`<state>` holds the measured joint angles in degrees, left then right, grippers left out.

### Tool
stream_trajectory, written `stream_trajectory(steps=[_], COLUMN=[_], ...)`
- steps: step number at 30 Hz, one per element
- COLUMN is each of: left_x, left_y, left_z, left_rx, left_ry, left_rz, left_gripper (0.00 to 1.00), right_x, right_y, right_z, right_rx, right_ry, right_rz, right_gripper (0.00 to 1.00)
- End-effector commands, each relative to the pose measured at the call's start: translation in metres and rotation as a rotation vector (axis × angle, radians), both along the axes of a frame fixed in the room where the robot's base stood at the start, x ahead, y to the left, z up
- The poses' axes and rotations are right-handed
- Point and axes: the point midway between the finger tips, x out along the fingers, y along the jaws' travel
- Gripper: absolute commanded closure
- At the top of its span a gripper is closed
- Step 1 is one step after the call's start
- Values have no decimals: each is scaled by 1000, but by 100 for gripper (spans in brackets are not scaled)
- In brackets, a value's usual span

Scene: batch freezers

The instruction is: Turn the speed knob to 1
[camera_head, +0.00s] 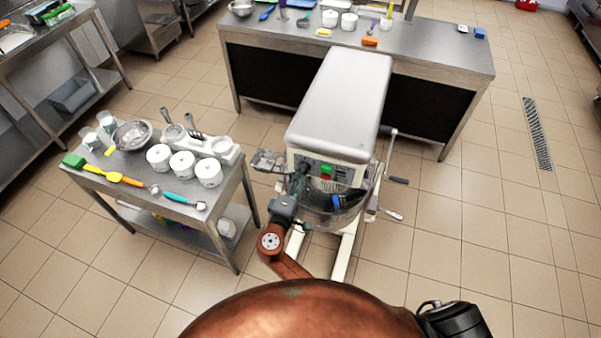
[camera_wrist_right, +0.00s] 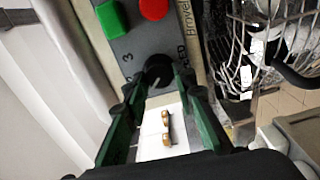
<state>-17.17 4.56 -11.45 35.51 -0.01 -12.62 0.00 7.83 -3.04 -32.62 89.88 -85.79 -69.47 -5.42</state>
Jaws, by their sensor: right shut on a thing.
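The speed knob (camera_wrist_right: 158,68) is a small dark round knob on the grey control panel (camera_wrist_right: 140,42) of a white planetary mixer (camera_head: 340,95). My right gripper (camera_wrist_right: 160,84) has its green-lined fingers on either side of the knob and is shut on it. A "3" and part of the word "SPEED" are printed beside the knob. Its pointer is not clear. In the head view my right gripper (camera_head: 301,174) reaches the left side of the mixer's front panel and hides the knob. My left gripper is not in view.
A green button (camera_wrist_right: 111,19) and a red button (camera_wrist_right: 153,8) sit near the knob. The wire bowl guard (camera_wrist_right: 250,50) is close on the right. A steel table (camera_head: 232,183) with jars and utensils stands left; another bench (camera_head: 440,66) stands behind.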

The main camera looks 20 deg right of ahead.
Motion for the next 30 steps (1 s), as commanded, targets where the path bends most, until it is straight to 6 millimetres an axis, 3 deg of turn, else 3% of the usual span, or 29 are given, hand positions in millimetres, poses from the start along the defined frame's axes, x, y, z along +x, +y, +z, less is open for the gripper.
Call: stream_trajectory(steps=[20,21,27,30], left_x=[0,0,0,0], left_y=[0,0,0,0], left_z=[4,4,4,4], left_rx=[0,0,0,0], left_ry=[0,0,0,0], left_rz=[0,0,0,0], left_gripper=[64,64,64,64], right_x=[0,0,0,0], right_y=[1,1,1,0], right_z=[1,1,0,0], right_rx=[-50,-50,-49,-49], right_ry=[31,31,32,32], right_rz=[3,3,1,1], right_gripper=[99,73,59,58])
